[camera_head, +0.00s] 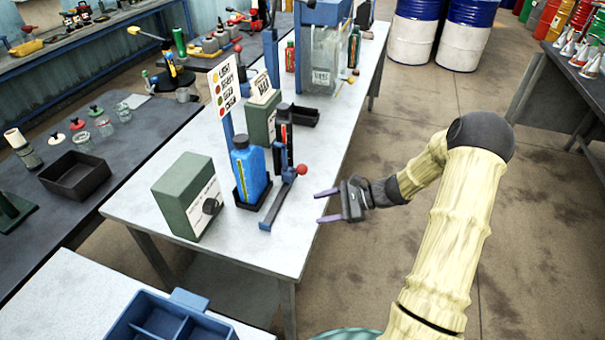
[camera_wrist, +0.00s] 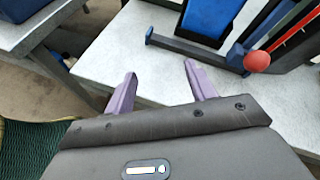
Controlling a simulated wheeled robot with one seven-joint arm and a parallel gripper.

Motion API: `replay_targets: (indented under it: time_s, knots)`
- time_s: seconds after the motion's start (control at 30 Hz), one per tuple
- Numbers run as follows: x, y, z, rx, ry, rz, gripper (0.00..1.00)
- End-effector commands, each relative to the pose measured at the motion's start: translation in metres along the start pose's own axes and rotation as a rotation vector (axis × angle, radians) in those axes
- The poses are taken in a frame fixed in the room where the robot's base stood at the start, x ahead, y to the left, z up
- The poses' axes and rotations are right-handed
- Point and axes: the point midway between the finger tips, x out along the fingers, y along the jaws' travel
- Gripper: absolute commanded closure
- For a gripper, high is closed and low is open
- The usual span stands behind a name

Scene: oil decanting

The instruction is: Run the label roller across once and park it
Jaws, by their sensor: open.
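A blue bottle (camera_head: 250,168) stands upright in a dark holder on the light table. Beside it is a blue frame (camera_head: 283,196) with a red ball knob (camera_head: 302,170), which I take to be the label roller's stand. In the wrist view the frame (camera_wrist: 190,53), the red knob (camera_wrist: 257,61) and the blue bottle (camera_wrist: 212,14) show beyond the fingers. My gripper (camera_head: 319,206) is open and empty at the table's right edge, to the right of the frame and apart from it. Its purple fingers show in the wrist view (camera_wrist: 160,72). The roller itself is hard to make out.
A green box with a dial (camera_head: 190,196) stands left of the bottle. A sign with coloured dots (camera_head: 222,88), another green box (camera_head: 262,118) and a dark tray (camera_head: 304,116) stand behind. A blue divided bin (camera_head: 170,318) is in front. The tabletop (camera_head: 345,100) farther back is partly clear.

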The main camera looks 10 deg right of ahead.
Motion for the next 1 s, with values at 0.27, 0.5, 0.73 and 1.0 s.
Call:
replay_targets:
  time_s: [0.27,0.5,0.73,1.0]
  knots:
    - [-0.051,-0.058,-0.071,0.243,-0.251,-0.442,0.44]
    - [-0.068,-0.068,-0.083,0.277,-0.298,-0.53,0.44]
    - [-0.066,-0.068,-0.082,0.276,-0.295,-0.527,0.44]
    - [-0.045,-0.081,-0.075,0.275,-0.295,-0.522,0.44]
